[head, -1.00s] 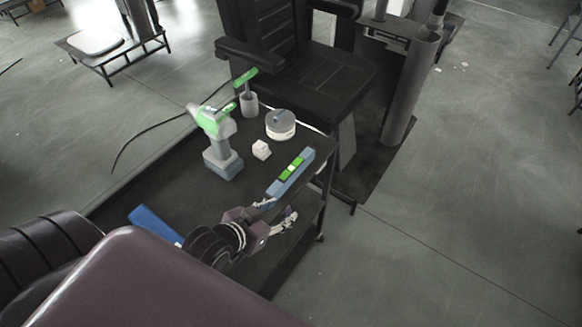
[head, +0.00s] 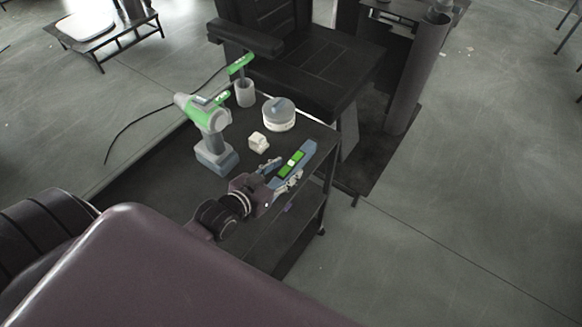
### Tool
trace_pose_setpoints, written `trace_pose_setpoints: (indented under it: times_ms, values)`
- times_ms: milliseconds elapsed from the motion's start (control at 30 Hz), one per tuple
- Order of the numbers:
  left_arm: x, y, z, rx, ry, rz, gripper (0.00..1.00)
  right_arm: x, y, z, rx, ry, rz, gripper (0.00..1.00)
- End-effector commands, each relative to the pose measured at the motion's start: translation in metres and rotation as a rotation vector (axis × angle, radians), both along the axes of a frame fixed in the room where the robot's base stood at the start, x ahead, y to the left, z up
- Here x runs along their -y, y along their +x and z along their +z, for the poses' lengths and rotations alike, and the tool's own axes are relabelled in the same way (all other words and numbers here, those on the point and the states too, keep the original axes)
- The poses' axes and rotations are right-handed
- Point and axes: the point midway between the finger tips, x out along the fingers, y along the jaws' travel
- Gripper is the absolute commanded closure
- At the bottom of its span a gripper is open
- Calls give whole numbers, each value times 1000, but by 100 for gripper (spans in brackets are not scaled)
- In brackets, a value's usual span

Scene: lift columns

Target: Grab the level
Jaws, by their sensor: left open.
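The level (head: 297,160) is a blue bar with a bright green middle. It lies near the right edge of the dark cart top (head: 165,180) in the head view. My left gripper (head: 281,175) is open at the level's near end, with one finger on each side of it. The fingers partly hide that near end, and I cannot tell whether they touch it. My right gripper is not in view.
A green and grey drill (head: 211,135) stands upright left of the level. A small white block (head: 258,142), a round white and grey container (head: 279,115) and a grey cup (head: 245,94) holding a green-handled tool (head: 240,64) stand behind. A black chair-like seat (head: 320,62) adjoins the cart's back.

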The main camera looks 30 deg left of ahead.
Motion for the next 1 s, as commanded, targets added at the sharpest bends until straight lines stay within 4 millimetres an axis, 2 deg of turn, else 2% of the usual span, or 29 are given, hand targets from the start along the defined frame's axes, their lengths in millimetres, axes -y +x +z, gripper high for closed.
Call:
trace_pose_setpoints:
  times_ms: [200,533,900,1000]
  values:
    - [4,25,-10,1,0,0,58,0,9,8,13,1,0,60]
    - [5,30,-14,0,1,-1,58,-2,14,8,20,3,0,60]
    - [5,29,-14,-1,1,0,98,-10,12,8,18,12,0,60]
    - [5,29,-14,-1,1,0,100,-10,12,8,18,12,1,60]
